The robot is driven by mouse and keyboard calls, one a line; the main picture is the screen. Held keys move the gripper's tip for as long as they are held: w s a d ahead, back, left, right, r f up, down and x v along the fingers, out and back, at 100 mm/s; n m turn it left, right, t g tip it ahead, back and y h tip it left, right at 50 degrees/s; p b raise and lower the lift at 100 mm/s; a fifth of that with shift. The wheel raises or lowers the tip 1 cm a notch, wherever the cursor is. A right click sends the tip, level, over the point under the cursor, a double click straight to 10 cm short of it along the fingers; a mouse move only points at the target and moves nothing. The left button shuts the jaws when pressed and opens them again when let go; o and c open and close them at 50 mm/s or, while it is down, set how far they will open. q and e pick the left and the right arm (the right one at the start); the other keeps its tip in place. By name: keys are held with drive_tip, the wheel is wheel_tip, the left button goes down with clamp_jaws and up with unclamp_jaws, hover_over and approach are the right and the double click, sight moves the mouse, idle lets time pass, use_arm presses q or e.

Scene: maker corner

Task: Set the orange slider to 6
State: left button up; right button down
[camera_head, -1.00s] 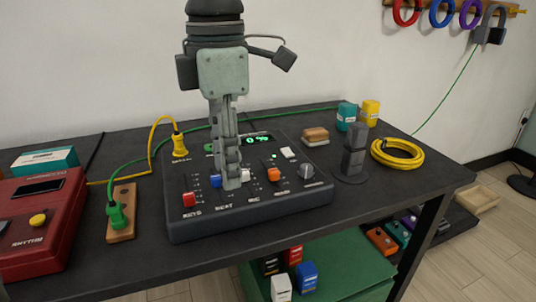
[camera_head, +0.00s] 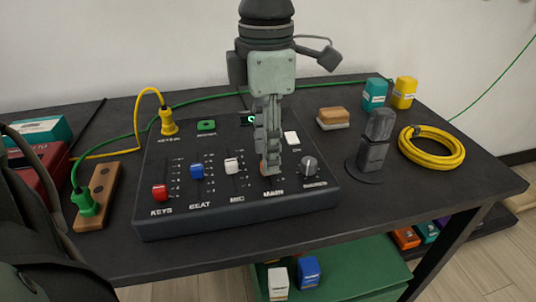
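The dark mixer panel (camera_head: 235,210) stands on the black table. Its orange slider (camera_head: 263,168), above the MAIN label, is almost wholly hidden behind my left gripper. Only a sliver of orange shows. My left gripper (camera_head: 271,172) points straight down with its fingertips at that slider. Its fingers are seen nearly edge-on, so their opening and any contact cannot be told. The small display (camera_head: 250,120) glows green but is mostly covered by the gripper, so its number cannot be read. My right gripper is not in view.
Red (camera_head: 160,192), blue (camera_head: 197,171) and white (camera_head: 234,166) sliders stand left of the gripper, a grey knob (camera_head: 309,165) right. Beyond are a dark grey stand (camera_head: 375,150) and yellow cable coil (camera_head: 431,148). A wooden block with green plug (camera_head: 84,202) lies left.

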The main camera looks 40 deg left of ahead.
use_arm(q)
drive_tip(key=shift+f, duration=1)
drive_tip(key=shift+c, duration=0.5)
clamp_jaws()
